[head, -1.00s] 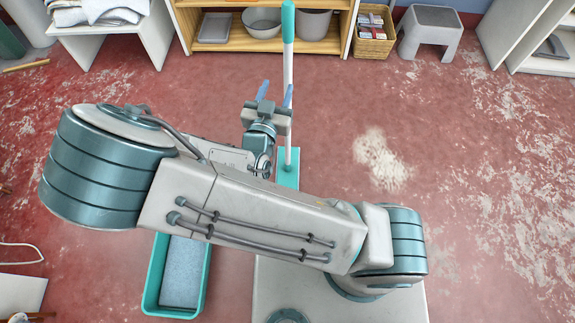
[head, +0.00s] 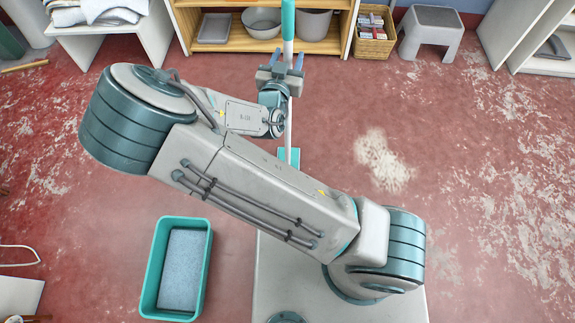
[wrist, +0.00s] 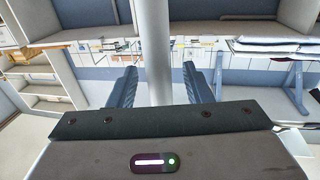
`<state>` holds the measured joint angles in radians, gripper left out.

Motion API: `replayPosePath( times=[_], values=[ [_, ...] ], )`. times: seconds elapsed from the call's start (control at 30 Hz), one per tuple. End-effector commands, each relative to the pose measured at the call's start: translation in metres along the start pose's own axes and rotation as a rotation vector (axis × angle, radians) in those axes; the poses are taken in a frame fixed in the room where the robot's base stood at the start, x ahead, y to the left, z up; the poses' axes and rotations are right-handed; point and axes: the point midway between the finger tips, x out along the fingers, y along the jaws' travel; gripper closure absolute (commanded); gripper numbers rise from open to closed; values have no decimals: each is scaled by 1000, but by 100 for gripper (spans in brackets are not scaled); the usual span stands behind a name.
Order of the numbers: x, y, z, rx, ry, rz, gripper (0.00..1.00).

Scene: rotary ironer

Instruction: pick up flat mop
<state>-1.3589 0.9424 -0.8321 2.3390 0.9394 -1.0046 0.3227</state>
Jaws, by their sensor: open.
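The flat mop (head: 288,30) stands upright, with a teal grip on top, a white pole and a teal head at the floor partly hidden by my arm. My gripper (head: 286,59) is open at the pole, just below the teal grip in the head view. In the wrist view the white pole (wrist: 155,50) runs up between the two blue fingers of my gripper (wrist: 159,85), with a gap on each side. The pole's lower part is hidden there by the gripper body.
A teal tub (head: 149,285) with a grey-blue content stands on the floor at lower left. A wooden shelf (head: 233,46) with bowls is behind the mop. A wicker basket (head: 373,48) and a grey step stool (head: 430,35) stand at back right. The red floor is open to the right.

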Motion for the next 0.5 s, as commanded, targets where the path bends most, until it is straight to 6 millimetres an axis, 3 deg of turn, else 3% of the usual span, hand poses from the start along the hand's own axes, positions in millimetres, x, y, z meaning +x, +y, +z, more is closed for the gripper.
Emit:
replayPosePath(
  times=[0.07, 0.23, 0.5],
  values=[
    [0, 0, 0, 0, 0, 0, 55],
    [0, 0, 0, 0, 0, 0, 100],
    [0, 0, -1, 1, 1, 0, 100]
  ],
)
